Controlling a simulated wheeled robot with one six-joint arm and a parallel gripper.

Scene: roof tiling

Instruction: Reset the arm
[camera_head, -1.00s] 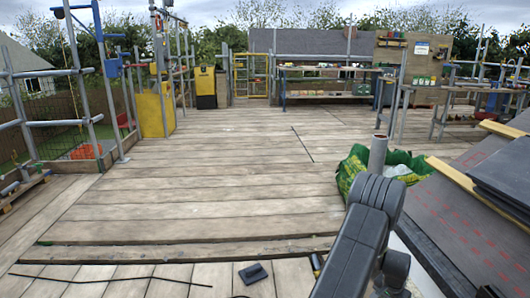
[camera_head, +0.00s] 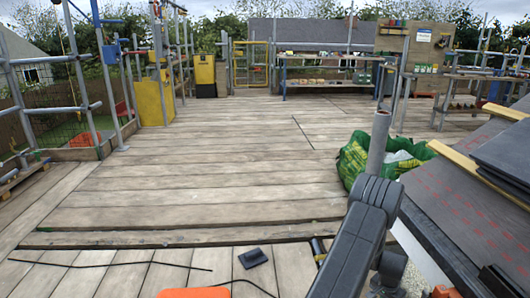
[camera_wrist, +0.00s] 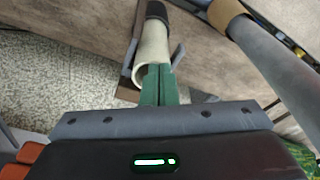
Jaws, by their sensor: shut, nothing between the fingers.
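My gripper (camera_wrist: 159,84) shows in the wrist view with its two green fingers together and nothing between them. Just beyond the fingertips is a pale, hollow pipe end (camera_wrist: 152,50) with a dark section behind it. I cannot tell whether the fingers touch it. In the head view my dark grey arm rises from the bottom, right of centre. My fingers cannot be made out there.
A small black piece (camera_head: 252,258) lies on the boards, near a black cable (camera_head: 120,264). An orange object (camera_head: 193,293) shows at the bottom edge. The middle deck is clear.

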